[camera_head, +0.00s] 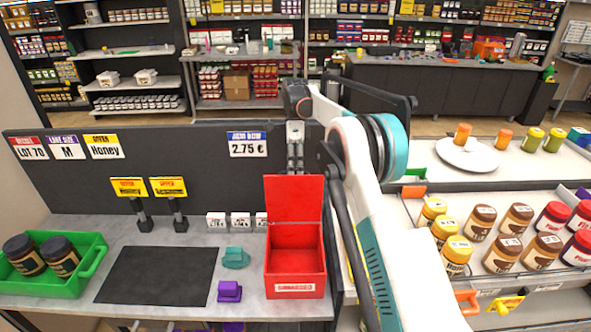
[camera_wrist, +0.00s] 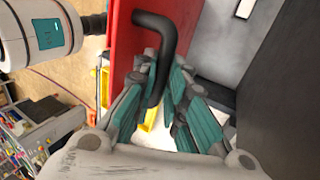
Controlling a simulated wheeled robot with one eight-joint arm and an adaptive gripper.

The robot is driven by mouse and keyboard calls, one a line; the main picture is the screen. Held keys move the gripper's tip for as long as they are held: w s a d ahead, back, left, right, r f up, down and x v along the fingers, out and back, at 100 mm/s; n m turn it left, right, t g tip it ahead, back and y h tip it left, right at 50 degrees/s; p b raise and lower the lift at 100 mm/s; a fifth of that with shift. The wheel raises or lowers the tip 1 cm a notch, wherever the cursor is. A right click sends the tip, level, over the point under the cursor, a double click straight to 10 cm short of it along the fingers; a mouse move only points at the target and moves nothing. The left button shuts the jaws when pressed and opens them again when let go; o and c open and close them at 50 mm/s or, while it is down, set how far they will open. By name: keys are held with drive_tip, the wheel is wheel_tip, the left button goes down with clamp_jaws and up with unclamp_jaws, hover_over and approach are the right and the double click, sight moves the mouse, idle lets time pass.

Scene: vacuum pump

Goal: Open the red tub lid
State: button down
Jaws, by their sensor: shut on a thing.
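The red tub (camera_head: 296,262) stands on the grey counter, its front label facing me. Its red lid (camera_head: 294,198) stands upright at the tub's back edge, so the tub's inside shows and looks empty. In the wrist view the lid (camera_wrist: 119,55) is a red panel with a dark bent handle (camera_wrist: 160,22). My gripper (camera_wrist: 160,85) is shut on this handle, its teal-padded fingers on either side of the bar. In the head view my gripper (camera_head: 295,150) is just above and behind the lid; its fingertips are hidden by the lid.
A teal block (camera_head: 236,258) and a purple block (camera_head: 229,292) lie left of the tub, near a black mat (camera_head: 158,275). A green crate (camera_head: 90,262) holds two dark jars. A dark panel (camera_head: 200,180) stands behind. Several jars stand on the right shelf.

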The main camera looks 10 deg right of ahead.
drive_tip(key=shift+f, duration=0.25)
drive_tip(key=c, duration=1.6)
unclamp_jaws()
drive_tip(key=shift+w, duration=0.25)
drive_tip(key=shift+s, duration=0.1)
drive_tip(key=shift+r, duration=0.1)
drive_tip(key=v, duration=0.7)
drive_tip(key=shift+r, duration=0.2)
drive_tip(key=shift+r, duration=0.1)
